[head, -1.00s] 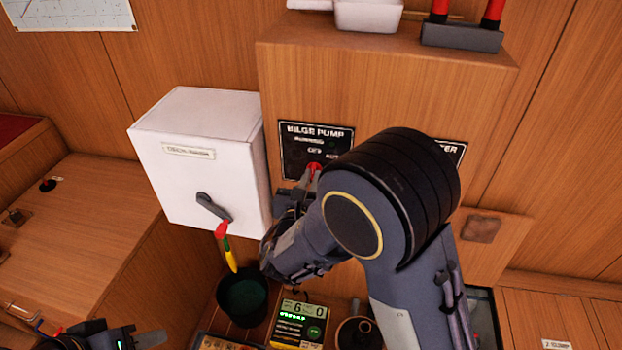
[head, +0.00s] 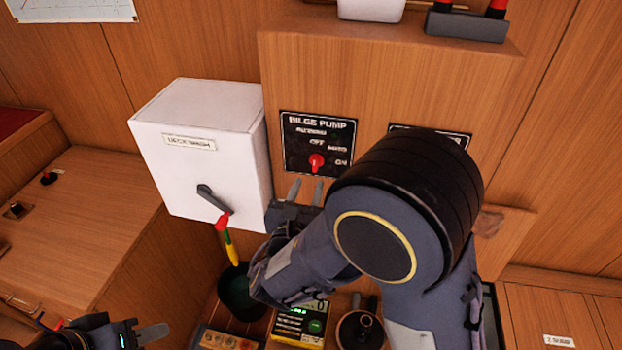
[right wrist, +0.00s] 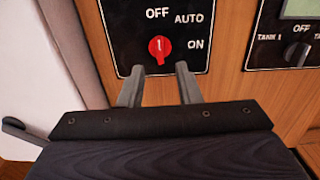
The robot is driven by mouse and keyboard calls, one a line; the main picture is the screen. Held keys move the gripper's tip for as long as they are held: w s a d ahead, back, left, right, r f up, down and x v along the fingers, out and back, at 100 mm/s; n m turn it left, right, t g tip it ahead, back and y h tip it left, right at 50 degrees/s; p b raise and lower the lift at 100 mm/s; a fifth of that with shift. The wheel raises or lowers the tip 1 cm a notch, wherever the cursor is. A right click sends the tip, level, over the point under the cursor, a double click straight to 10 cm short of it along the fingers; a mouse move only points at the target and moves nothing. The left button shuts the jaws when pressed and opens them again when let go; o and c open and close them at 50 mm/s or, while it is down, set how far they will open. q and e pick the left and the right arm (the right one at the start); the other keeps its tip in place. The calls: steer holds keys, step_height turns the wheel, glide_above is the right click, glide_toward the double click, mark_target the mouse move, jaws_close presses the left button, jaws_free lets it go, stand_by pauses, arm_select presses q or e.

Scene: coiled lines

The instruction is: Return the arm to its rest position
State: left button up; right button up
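My right arm reaches in from the right in the head view. Its gripper (head: 307,186) is open and empty, its two grey fingers just below the bilge pump panel (head: 319,144). In the right wrist view the fingers (right wrist: 157,80) are parted below the red knob (right wrist: 159,49) and do not grip it. The knob's white mark points up, roughly toward OFF. It also shows in the head view (head: 317,162). My left gripper (head: 150,337) is at the bottom left, partly out of frame; its opening is unclear.
A white deck wash box (head: 200,160) with a grey lever (head: 213,199) stands left of the panel. A green-lit meter (head: 300,325) is at the bottom. A second panel (head: 440,134) is partly hidden by my arm.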

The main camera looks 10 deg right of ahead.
steer(key=shift+v, duration=1.05)
